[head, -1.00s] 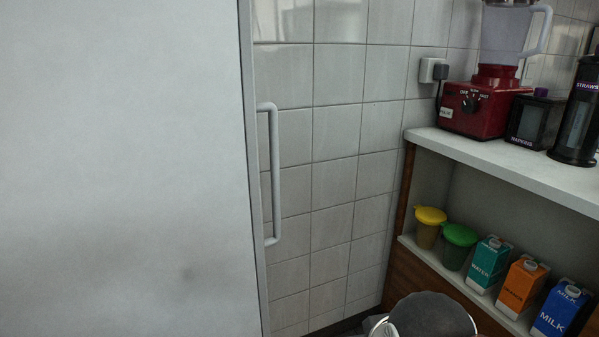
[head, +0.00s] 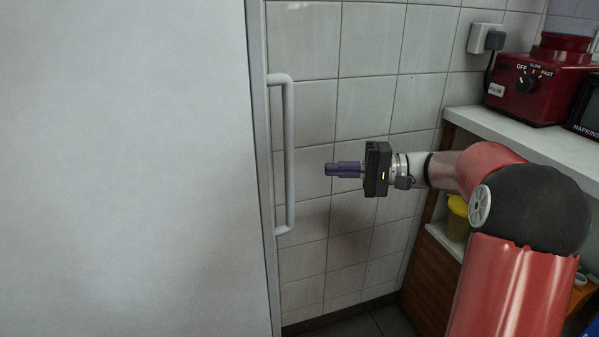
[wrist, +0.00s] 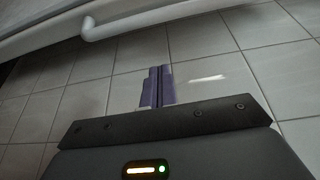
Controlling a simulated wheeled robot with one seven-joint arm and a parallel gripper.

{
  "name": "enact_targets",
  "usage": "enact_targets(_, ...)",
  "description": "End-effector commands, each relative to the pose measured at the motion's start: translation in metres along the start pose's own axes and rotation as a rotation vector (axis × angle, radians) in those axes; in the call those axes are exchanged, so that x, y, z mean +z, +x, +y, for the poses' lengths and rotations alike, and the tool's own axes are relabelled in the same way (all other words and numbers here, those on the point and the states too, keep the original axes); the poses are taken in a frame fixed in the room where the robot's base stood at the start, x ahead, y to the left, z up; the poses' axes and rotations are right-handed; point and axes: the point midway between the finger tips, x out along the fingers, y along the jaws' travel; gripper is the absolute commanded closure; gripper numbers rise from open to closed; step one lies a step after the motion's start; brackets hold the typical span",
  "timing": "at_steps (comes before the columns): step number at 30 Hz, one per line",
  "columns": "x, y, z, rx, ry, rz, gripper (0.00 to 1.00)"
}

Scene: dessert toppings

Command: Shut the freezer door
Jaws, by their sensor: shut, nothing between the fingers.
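The freezer door (head: 130,170) is a large white panel filling the left of the head view. Its long vertical handle (head: 289,155) is on the door's right edge. Whether the door is fully shut cannot be seen. My gripper (head: 328,169) has purple fingers, which are shut and empty. It points left toward the handle, a short way to its right in the picture, and does not touch it. In the wrist view, the gripper fingers (wrist: 158,72) are together in front of the tiles, and the handle (wrist: 105,27) crosses the top left.
A white tiled wall (head: 365,60) stands behind. At the right, a counter (head: 500,125) carries a red blender (head: 540,85) and a dark napkin box (head: 585,105). A yellow-lidded cup (head: 457,215) sits on the shelf below, partly behind my arm. Some floor shows at the bottom.

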Motion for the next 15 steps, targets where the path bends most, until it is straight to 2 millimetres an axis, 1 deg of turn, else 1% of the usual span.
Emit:
enact_targets(2, -0.006, -0.003, -0.002, -0.033, -0.007, 0.006, 1.00)
enact_targets(5, -0.008, 0.004, -0.004, -0.045, -0.010, 0.007, 1.00)
enact_targets(8, -0.007, 0.019, -0.004, -0.044, -0.009, 0.004, 1.00)
enact_targets(15, -0.007, 0.071, -0.006, -0.042, -0.008, 0.003, 1.00)
